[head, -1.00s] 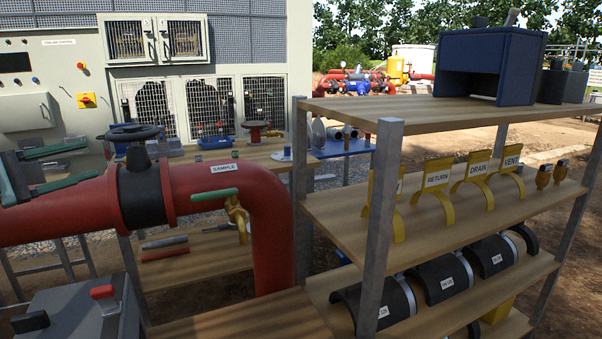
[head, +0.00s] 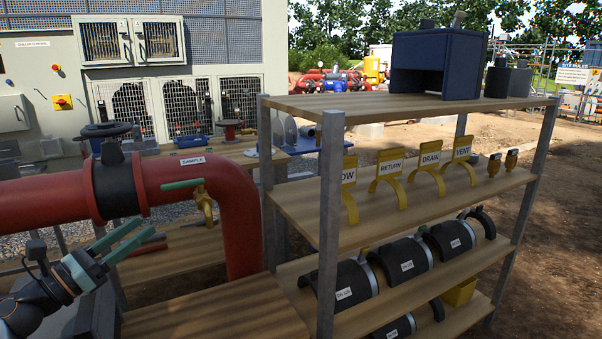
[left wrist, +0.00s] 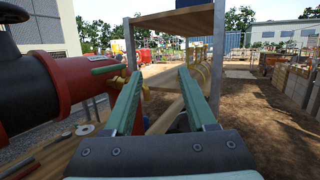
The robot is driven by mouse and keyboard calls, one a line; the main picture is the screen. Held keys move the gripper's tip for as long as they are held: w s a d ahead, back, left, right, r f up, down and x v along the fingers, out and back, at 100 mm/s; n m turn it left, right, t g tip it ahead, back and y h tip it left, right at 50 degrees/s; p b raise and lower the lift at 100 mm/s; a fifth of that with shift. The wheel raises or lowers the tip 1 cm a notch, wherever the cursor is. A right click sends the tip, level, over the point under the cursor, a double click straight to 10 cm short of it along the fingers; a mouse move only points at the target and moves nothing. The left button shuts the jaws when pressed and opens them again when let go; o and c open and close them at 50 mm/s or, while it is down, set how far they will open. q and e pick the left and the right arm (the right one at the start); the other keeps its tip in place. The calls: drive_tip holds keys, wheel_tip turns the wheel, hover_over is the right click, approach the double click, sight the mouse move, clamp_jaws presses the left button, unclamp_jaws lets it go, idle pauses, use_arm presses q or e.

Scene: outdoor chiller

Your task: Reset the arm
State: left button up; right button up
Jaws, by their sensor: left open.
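My left gripper (head: 116,250) is at the lower left of the head view, below the red pipe. Its two green fingers are spread apart with nothing between them. In the left wrist view the open fingers (left wrist: 162,92) point toward the shelf rack, with the red pipe (left wrist: 70,82) to their left. In the head view the red pipe (head: 232,205) bends down and carries a SAMPLE label and a small brass valve (head: 203,203) with a green lever. My right gripper is not in view.
A wooden shelf rack (head: 400,208) with metal posts stands right of the pipe. It holds yellow label bands (head: 430,170), black pipe shells (head: 405,260) and a dark blue box (head: 437,64). A wooden surface (head: 215,318) lies in front. Bare ground is free at the right.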

use_arm(q)
drive_tip(key=s+d+f+n+g+y, duration=0.1)
drive_tip(key=s+d+f+n+y, duration=0.2)
drive_tip(key=f+n, duration=0.6)
drive_tip(key=s+d+f+n+y, duration=0.3)
drive_tip(key=s+d+f+n, duration=0.1)
drive_tip(key=f+n, duration=0.6)
drive_tip(key=s+d+f+n+g+y, duration=0.1)
drive_tip(key=s+d+f+n+y, duration=0.2)
drive_tip(key=f+n, duration=0.6)
drive_tip(key=s+d+f+n+g+h, duration=0.1)
drive_tip(key=s+d+f+n+g, duration=0.2)
drive_tip(key=s+d+f+n, duration=0.45)
drive_tip(key=s+d+f+n+g, duration=0.4)
drive_tip(key=s+f, duration=0.1)
drive_tip(key=s, duration=0.5)
drive_tip(key=a+r+y+p, duration=0.1)
drive_tip(key=a+r+p, duration=0.2)
drive_tip(key=r+p, duration=0.7)
drive_tip(key=s+p, duration=0.1)
drive_tip(key=p, duration=0.3)
drive_tip(key=shift+a+r+n+t, duration=0.15)
drive_tip(key=shift+a+n+t, duration=0.2)
drive_tip(key=shift+t, duration=0.05)
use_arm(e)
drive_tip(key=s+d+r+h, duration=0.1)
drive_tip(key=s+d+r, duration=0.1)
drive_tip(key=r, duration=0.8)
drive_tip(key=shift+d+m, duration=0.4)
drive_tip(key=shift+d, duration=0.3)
